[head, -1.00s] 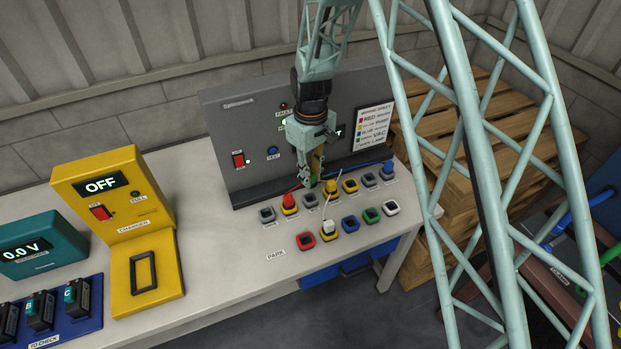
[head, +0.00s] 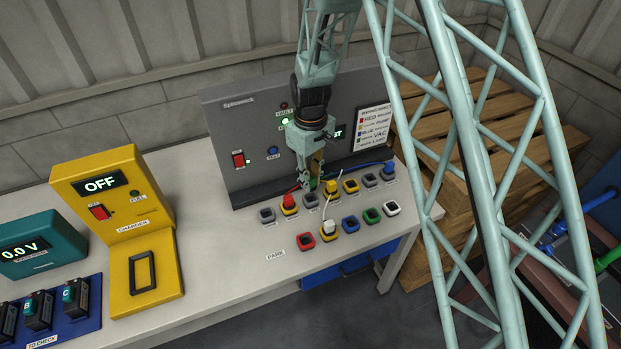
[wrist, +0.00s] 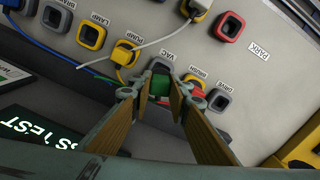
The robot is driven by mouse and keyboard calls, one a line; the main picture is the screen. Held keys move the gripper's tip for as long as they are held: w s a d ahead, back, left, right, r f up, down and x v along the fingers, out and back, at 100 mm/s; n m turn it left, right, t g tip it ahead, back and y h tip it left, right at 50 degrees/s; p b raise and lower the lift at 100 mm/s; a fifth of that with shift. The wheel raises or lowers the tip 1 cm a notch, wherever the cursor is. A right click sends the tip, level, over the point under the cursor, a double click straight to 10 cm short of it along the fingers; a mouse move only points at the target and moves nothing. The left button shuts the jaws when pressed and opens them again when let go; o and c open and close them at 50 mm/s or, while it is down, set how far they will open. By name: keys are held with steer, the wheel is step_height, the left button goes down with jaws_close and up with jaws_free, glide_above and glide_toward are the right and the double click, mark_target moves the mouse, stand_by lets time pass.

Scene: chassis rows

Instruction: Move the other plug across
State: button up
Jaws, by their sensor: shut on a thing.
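My gripper (wrist: 160,98) is shut on a green plug (wrist: 159,84). The plug is at the grey socket (wrist: 161,66) labelled VAC, and I cannot tell how deep it sits. In the head view my gripper (head: 312,182) is low over the back row of sockets. To its left a red plug (head: 288,202) sits in a yellow socket. To its right a yellow plug (head: 331,188) sits in a yellow socket. A blue plug (head: 388,169) sits at the row's right end. In the front PARK row, a white plug (head: 328,226) sits in a yellow socket.
Front-row red (head: 305,241), blue (head: 350,223), green (head: 371,215) and white (head: 391,208) sockets are empty. A grey panel (head: 230,120) with a wiring sheet (head: 373,128) stands behind. The yellow charger (head: 115,215) is left. Cables cross beside the plugs.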

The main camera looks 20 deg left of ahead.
steer(key=shift+f+b, duration=0.35)
steer(key=shift+f, duration=1)
steer(key=shift+f+b, duration=1.05)
steer(key=shift+f, duration=0.35)
stand_by(1.6)
steer(key=o, duration=0.9)
steer(key=shift+r, duration=0.2)
steer(key=shift+r, duration=5.85)
